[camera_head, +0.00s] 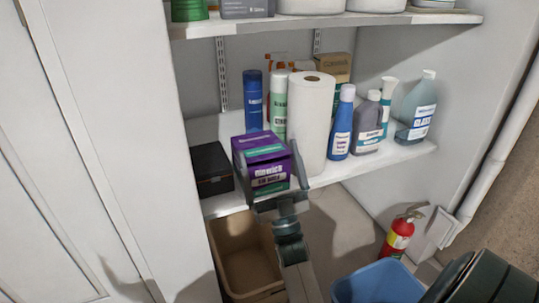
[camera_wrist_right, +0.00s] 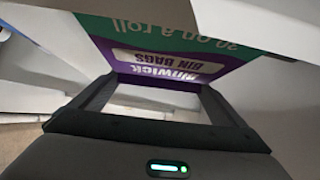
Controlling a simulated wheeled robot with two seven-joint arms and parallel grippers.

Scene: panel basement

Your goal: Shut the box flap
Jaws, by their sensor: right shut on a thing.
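A purple and green bin bags box (camera_head: 264,155) is at the front edge of the middle shelf in the head view. Its printed face (camera_wrist_right: 165,65) also shows upside down in the right wrist view. My right gripper (camera_head: 272,176) reaches up from below with one finger at each side of the box and is shut on it. The box looks slightly tilted; I cannot tell whether it touches the shelf. I cannot make out a raised flap on it. My left gripper is not in view.
On the middle shelf (camera_head: 375,160), a black box (camera_head: 211,169) stands left; a paper roll (camera_head: 311,115) and several bottles stand behind and right. Below are a brown bin (camera_head: 245,255), a blue bin (camera_head: 378,284) and a fire extinguisher (camera_head: 399,235). An upper shelf (camera_head: 330,20) hangs above.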

